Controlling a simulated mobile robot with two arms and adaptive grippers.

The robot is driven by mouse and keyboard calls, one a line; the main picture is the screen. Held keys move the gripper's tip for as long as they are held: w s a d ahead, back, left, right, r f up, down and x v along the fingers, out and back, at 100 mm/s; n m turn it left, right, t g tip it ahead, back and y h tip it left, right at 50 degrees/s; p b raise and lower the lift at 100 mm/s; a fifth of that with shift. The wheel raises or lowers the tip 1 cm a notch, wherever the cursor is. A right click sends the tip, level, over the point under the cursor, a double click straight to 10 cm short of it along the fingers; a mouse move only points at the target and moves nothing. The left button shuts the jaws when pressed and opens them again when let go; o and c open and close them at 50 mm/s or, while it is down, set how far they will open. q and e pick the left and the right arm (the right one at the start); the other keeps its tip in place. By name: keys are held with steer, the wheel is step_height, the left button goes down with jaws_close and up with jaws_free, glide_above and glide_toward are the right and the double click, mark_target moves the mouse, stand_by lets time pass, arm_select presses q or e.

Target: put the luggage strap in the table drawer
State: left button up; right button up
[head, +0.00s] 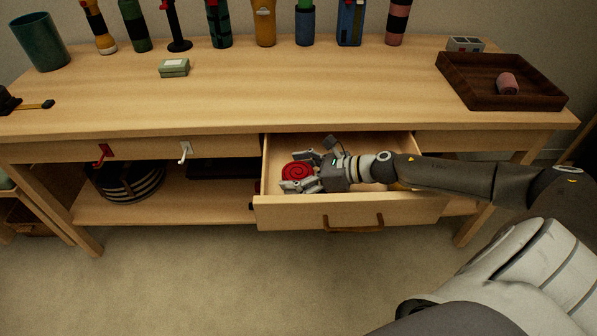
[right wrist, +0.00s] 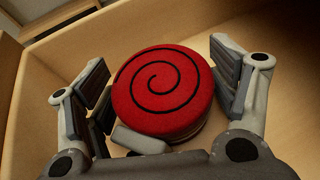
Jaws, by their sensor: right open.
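The luggage strap is a red roll with a dark spiral (head: 297,171), inside the open table drawer (head: 290,212). In the right wrist view the strap (right wrist: 163,92) sits between the open fingers of my right gripper (right wrist: 160,95), near the drawer walls. A gap shows between the strap and the left finger; the right finger is very close to it, and I cannot tell if it touches. In the head view my right gripper (head: 299,171) reaches into the drawer from the right. The underside of the strap is hidden. My left gripper is not in view.
A red hook (head: 104,156) and a white hook (head: 185,152) hang left of the drawer.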

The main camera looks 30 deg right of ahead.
mark_target(304, 173)
steer(key=shift+r, duration=0.1)
steer(key=shift+s+d+r, duration=0.1)
steer(key=shift+s+d, duration=0.2)
steer(key=shift+s, duration=0.1)
steer(key=shift+v, duration=0.75)
steer(key=shift+s+d+r, duration=0.15)
steer(key=shift+s+d, duration=0.05)
steer(key=shift+s, duration=0.05)
steer(key=shift+s+d+r, duration=0.15)
steer(key=shift+s+d, duration=0.05)
steer(key=shift+s, duration=0.05)
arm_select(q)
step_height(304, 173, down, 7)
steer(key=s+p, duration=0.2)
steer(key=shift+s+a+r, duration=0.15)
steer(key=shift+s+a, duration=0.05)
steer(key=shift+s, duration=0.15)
arm_select(e)
steer(key=shift+v, duration=1.8)
steer(key=shift+r, duration=0.1)
